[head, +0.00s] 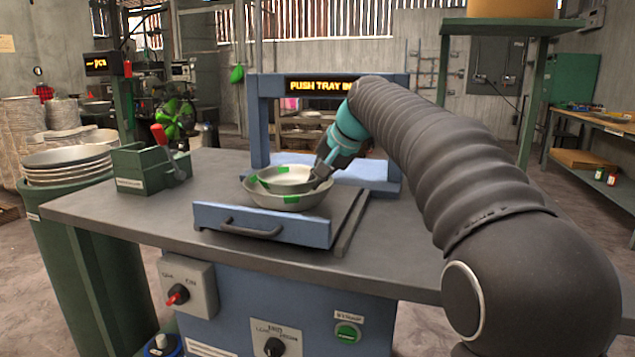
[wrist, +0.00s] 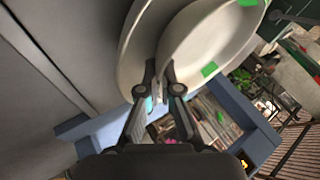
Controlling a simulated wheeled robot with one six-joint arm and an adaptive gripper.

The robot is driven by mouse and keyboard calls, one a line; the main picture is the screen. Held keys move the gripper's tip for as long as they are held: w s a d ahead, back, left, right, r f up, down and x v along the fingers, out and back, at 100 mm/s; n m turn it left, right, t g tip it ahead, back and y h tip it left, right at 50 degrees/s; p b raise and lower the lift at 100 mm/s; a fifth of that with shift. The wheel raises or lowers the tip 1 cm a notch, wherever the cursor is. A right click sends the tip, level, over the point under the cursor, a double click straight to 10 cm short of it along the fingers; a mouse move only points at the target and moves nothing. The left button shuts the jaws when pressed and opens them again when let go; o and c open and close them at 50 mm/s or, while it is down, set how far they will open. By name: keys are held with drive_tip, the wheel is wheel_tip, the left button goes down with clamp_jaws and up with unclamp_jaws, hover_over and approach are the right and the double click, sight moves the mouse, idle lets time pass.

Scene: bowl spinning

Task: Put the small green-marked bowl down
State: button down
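The small green-marked bowl (head: 284,175) is silver with green patches and sits inside the mouth of a larger silver bowl (head: 288,202), slightly tilted in the head view. I cannot tell whether the two touch. The larger bowl, also green-marked, stands on the blue tray (head: 262,226). My gripper (head: 322,175) is at the small bowl's right rim. In the wrist view my gripper (wrist: 160,72) has its fingertips close together, pinching the rim of the small bowl (wrist: 205,50). The larger bowl (wrist: 133,65) lies just behind it there.
A blue frame (head: 263,120) with a lit "PUSH TRAY IN" sign stands behind the tray. A green box with a red-handled lever (head: 148,170) is to the left. A stack of metal plates (head: 67,160) sits on a green drum at far left. The tabletop's left front (head: 120,212) is clear.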

drive_tip(key=shift+f, duration=0.25)
drive_tip(key=c, duration=1.6)
unclamp_jaws()
drive_tip(key=shift+r, duration=0.15)
drive_tip(key=shift+r, duration=0.25)
drive_tip(key=p+v, duration=0.1)
drive_tip(key=v, duration=1)
drive_tip(key=shift+s+d+r, duration=0.25)
drive_tip(key=shift+s, duration=0.05)
drive_tip(key=shift+s, duration=0.1)
drive_tip(key=s+d+f+h, duration=0.1)
drive_tip(key=s+f, duration=0.3)
drive_tip(key=s, duration=0.1)
drive_tip(key=s+d+f+n+h, duration=0.1)
drive_tip(key=s+d+f, duration=0.1)
drive_tip(key=s+f, duration=0.2)
drive_tip(key=s+d+f+h, duration=0.1)
drive_tip(key=s+f, duration=0.3)
drive_tip(key=s, duration=0.4)
drive_tip(key=shift+d+f, duration=0.15)
drive_tip(key=shift+d, duration=0.3)
drive_tip(key=s+d+f+n+h, duration=0.2)
drive_tip(key=s+d+f, duration=0.1)
drive_tip(key=s+f, duration=1.1)
wheel_tip(320, 180, down, 3)
drive_tip(key=shift+d+r+n, duration=0.2)
drive_tip(key=shift+d+n, duration=0.1)
drive_tip(key=shift+d, duration=0.1)
